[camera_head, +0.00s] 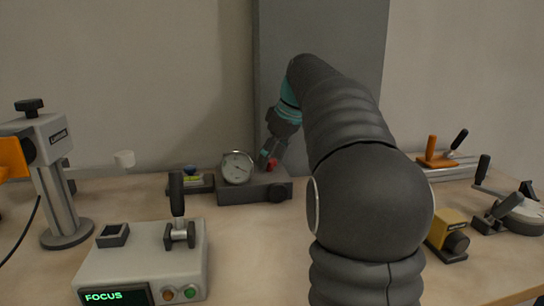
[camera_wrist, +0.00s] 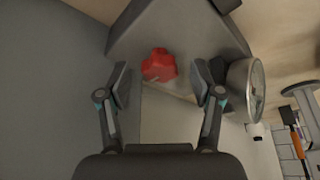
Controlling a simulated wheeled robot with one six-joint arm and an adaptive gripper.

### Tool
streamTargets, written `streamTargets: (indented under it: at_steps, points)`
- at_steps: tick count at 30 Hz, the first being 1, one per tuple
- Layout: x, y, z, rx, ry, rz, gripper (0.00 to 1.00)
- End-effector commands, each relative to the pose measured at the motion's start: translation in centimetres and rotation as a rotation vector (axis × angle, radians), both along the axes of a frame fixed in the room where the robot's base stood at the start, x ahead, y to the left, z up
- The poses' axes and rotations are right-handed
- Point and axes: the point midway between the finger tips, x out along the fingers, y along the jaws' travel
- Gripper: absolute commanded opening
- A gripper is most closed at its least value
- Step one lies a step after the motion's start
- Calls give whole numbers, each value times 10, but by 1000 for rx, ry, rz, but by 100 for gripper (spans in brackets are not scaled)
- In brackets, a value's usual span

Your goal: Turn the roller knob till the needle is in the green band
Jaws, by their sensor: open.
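A round dial gauge (camera_head: 237,168) with a pale face stands on a dark grey block (camera_head: 232,194). Its needle is too small to read against any green band. A red lobed knob (camera_head: 271,164) sits on top of the block, right of the gauge. A dark round knob (camera_head: 279,193) is on the block's front right. My gripper (camera_head: 271,155) points down at the red knob. In the wrist view my gripper (camera_wrist: 160,88) is open, and the red knob (camera_wrist: 158,66) shows just beyond and between the fingertips. The gauge (camera_wrist: 246,88) is edge-on at the right there.
A white FOCUS box (camera_head: 150,262) with a black lever stands front left. A stand (camera_head: 62,190) is at the far left. A yellow block (camera_head: 446,233) and a round dial device (camera_head: 522,215) are at the right. A grey panel (camera_head: 320,25) rises behind the block.

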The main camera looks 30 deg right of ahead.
Motion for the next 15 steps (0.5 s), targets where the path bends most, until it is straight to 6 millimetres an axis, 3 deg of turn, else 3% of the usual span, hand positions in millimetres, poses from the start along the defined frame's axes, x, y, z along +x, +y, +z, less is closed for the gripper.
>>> streamTargets:
  at_steps: [6, 13, 15]
  points:
    - [0, 0, 0, 0, 0, 0, 66]
    - [0, 0, 0, 1, 0, 0, 8]
    - [0, 0, 0, 1, 0, 0, 5]
